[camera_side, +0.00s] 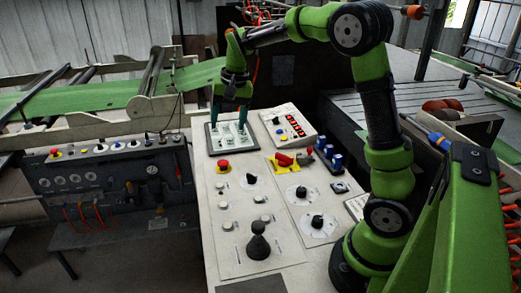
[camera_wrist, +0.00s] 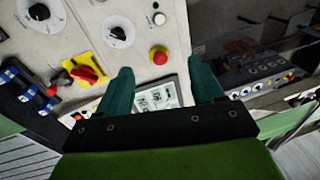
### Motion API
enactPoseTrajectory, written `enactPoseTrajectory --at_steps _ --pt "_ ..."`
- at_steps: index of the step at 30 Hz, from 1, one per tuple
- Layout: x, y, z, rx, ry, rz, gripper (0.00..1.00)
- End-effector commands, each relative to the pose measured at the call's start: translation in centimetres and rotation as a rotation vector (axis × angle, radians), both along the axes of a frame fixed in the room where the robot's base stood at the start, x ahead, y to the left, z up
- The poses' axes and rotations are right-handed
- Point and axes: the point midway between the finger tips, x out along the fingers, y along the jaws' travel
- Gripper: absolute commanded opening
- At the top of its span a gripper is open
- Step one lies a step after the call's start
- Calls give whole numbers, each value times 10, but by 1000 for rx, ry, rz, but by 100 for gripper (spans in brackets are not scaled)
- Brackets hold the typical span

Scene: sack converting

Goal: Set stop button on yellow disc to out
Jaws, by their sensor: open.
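The stop button (camera_side: 224,165) is a red mushroom head on the sloping pale panel, below the framed plate in the side view. In the wrist view the red button (camera_wrist: 159,56) shows a yellow disc around its base. Whether it is pressed in or out I cannot tell. My gripper (camera_side: 230,118) is open and empty above the framed plate, beyond the button. In the wrist view my gripper (camera_wrist: 163,72) has its two green fingers spread, with the button appearing between and just beyond their tips. No contact with the button shows.
A red handle on a yellow plate (camera_side: 283,161) and blue knobs (camera_side: 328,156) sit right of the button. A black dial (camera_side: 252,179) and a dark cone-shaped lever (camera_side: 258,245) stand nearer. The framed plate (camera_side: 215,149) and a keypad box (camera_side: 279,121) lie at the back.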

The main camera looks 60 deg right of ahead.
Motion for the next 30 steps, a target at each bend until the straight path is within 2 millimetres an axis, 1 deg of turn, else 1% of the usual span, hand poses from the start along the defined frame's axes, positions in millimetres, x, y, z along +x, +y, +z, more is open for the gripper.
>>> enactPoseTrajectory --at_steps 1,3,6,8,10,11,13,14,19,23,30 --pt "17 -15 -12 -12 43 -47 67" --pt "35 -32 -22 -27 91 -114 67" --pt "57 -50 -33 -50 146 -204 67" --pt "67 -55 -35 -59 165 -248 67" --pt "74 -58 -31 -65 174 -292 67" --pt "77 -58 -27 -65 173 -307 67" --pt "80 -56 -13 -58 163 -339 67" --pt "80 -54 -11 -51 166 -351 67" --pt "76 -50 -22 -34 188 -376 67" --pt "75 -50 -44 -32 190 -374 67" --pt "75 -50 -97 -34 189 -373 67"
